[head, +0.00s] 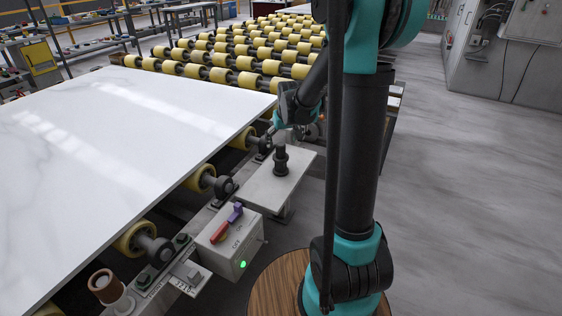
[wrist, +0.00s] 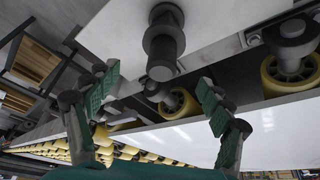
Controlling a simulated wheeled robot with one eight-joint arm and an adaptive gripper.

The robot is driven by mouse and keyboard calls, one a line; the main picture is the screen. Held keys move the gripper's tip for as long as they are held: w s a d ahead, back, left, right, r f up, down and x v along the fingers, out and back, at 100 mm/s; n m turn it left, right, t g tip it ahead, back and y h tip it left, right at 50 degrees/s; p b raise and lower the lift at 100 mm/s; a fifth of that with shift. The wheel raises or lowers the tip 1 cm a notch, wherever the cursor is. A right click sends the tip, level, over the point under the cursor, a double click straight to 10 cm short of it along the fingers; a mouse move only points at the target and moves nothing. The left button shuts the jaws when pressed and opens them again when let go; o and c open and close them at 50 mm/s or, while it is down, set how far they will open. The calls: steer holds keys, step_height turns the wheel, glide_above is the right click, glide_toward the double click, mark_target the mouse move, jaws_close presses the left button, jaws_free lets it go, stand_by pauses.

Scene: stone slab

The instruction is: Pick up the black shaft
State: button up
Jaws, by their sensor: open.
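The black shaft (head: 281,163) is a short dark cylinder with a wider collar. It stands upright on a light grey plate (head: 298,166) beside the slab's edge. My gripper (head: 289,122) is close to the shaft's upper end in the head view, and its fingers are small and partly hard to make out there. In the wrist view, which looks upside down, the shaft (wrist: 163,45) shows at the top centre. The open green-padded fingers of my gripper (wrist: 155,84) are spread to either side of its line, with nothing between them.
A large white slab (head: 120,130) lies on yellow rollers (head: 245,62) to the left. A grey control box (head: 232,248) with red and purple pieces and a green light stands nearer. A copper-coloured cylinder (head: 103,286) is at the bottom left. The floor (head: 480,180) at right is clear.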

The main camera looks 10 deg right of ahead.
mark_target(281, 152)
steer(key=shift+s+x, duration=0.25)
steer(key=shift+x, duration=1.4)
steer(key=shift+s+x, duration=0.2)
steer(key=shift+x, duration=1.4)
steer(key=shift+f, duration=0.2)
steer(key=shift+c, duration=0.2)
steer(key=c, duration=1.5)
